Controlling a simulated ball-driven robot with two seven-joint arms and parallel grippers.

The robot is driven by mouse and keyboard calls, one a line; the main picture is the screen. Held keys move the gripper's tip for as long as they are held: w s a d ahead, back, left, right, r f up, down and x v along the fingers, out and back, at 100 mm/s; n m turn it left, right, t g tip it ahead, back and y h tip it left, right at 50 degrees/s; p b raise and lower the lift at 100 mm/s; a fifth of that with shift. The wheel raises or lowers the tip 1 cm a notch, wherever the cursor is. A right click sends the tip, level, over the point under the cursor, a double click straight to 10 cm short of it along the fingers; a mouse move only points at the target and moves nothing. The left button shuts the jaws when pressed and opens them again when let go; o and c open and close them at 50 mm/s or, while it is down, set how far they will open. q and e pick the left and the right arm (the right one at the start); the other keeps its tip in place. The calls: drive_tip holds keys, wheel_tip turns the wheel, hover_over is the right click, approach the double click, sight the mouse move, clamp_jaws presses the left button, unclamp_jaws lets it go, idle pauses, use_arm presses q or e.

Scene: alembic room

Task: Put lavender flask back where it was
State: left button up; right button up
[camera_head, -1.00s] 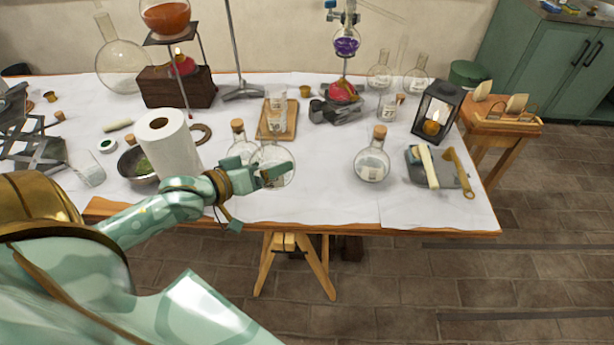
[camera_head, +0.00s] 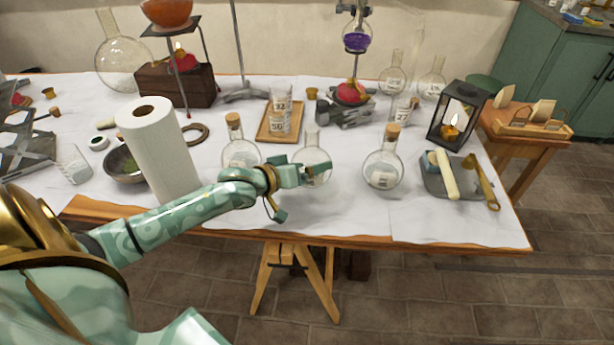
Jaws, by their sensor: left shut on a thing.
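My left gripper (camera_head: 315,174) reaches over the front of the table and is shut on a clear, round-bottomed flask (camera_head: 313,155). This flask has no cork showing and is upright; I cannot tell whether its base touches the cloth. A corked clear flask (camera_head: 240,152) stands to its left, and another corked flask with a small label (camera_head: 383,167) stands to its right. The labels are too small to read, so I cannot confirm which is the lavender flask. My right gripper is out of view.
A paper towel roll (camera_head: 160,155) stands left of my forearm. A wooden tray with beakers (camera_head: 267,136) lies behind the held flask. A grey slab (camera_head: 433,180) and a black lantern (camera_head: 459,115) are on the right. The cloth before the flasks is clear.

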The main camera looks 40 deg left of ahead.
use_arm(q)
wheel_tip(320, 180, down, 2)
drive_tip(key=shift+f+b, duration=0.1)
drive_tip(key=shift+b, duration=0.2)
drive_tip(key=shift+r, duration=0.25)
drive_tip(key=o, duration=0.9)
drive_tip(key=shift+f, duration=0.1)
drive_tip(key=shift+c, duration=0.2)
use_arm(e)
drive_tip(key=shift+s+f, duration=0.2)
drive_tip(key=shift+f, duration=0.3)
use_arm(q)
drive_tip(key=shift+s+r+p, duration=0.2)
drive_tip(key=shift+s+p, duration=0.1)
drive_tip(key=shift+p, duration=0.05)
drive_tip(key=p+v, duration=0.4)
drive_tip(key=v, duration=0.6)
drive_tip(key=shift+s+r+p, duration=0.1)
drive_tip(key=shift+r+p, duration=0.05)
drive_tip(key=shift+p, duration=0.15)
drive_tip(key=shift+s+a+r, duration=0.1)
drive_tip(key=shift+s+a, duration=0.1)
drive_tip(key=shift+s, duration=0.35)
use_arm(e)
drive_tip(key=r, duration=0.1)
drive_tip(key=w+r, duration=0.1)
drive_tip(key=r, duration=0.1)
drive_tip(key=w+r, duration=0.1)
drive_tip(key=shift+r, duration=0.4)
